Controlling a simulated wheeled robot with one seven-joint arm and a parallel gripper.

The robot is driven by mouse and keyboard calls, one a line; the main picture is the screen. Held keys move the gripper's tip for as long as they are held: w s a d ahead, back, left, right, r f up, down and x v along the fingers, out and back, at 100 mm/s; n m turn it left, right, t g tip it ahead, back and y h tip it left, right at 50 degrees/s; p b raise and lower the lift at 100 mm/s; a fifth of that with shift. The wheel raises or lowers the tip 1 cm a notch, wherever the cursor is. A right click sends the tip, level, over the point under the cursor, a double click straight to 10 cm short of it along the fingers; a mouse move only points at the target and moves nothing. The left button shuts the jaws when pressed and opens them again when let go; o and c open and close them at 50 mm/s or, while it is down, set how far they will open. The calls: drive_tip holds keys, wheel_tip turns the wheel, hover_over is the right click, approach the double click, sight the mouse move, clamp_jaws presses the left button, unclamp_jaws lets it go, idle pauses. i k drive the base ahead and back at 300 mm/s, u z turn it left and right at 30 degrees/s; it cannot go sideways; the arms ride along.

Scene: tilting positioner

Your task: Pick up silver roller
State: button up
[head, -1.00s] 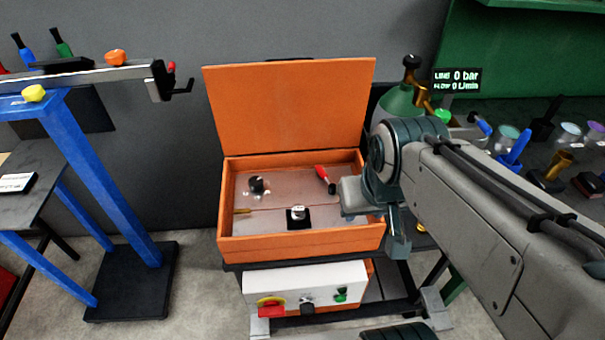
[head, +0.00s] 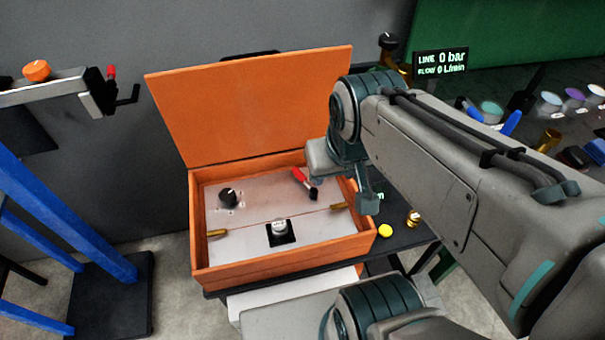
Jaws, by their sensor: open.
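A small silver-white round piece (head: 279,226), which looks like the silver roller, stands on a black square pad (head: 287,240) inside the open orange box (head: 285,268). It is near the middle front of the box floor and nothing touches it. My gripper (head: 319,172) is at the end of my arm, over the right back part of the box, above and to the right of the roller. The gripper is apart from the roller and holds nothing that I can see. Its fingers are small and partly hidden by my wrist.
The raised orange lid (head: 255,115) stands behind the box. A black knob (head: 228,196), a red-handled tool (head: 303,181) and brass pieces (head: 217,233) are inside. A yellow piece (head: 385,230) lies right of the box. A blue stand (head: 75,215) is at left.

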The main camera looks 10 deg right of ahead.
sight(279, 226)
drive_tip(key=k, duration=1)
drive_tip(key=u, duration=0.75)
drive_tip(key=i, duration=0.85)
drive_tip(key=z, duration=1.3)
